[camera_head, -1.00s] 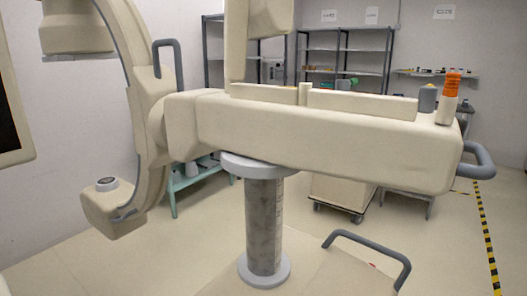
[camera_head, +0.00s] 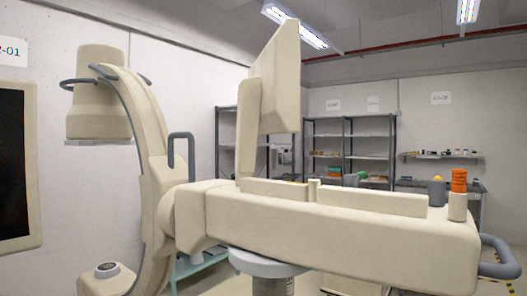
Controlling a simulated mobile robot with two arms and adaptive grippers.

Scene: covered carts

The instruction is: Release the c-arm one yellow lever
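The c-arm (camera_head: 340,235) stands close in front of me, a cream machine with a long horizontal body on a grey column (camera_head: 262,264). Its curved arm (camera_head: 150,140) rises at the left, with a cylindrical head (camera_head: 98,110) at the top. A grey handle bar (camera_head: 181,150) stands by the arm, and another grey handle (camera_head: 503,258) sticks out at the right end. An orange ribbed knob (camera_head: 459,181) tops a short cream post at the right end. Neither of my grippers shows in this view.
Grey shelf racks (camera_head: 350,133) stand against the back wall. A wall shelf (camera_head: 440,156) with small items is at the right. A dark screen (camera_head: 14,160) is at the left edge. A teal stand (camera_head: 200,262) shows partly below the c-arm.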

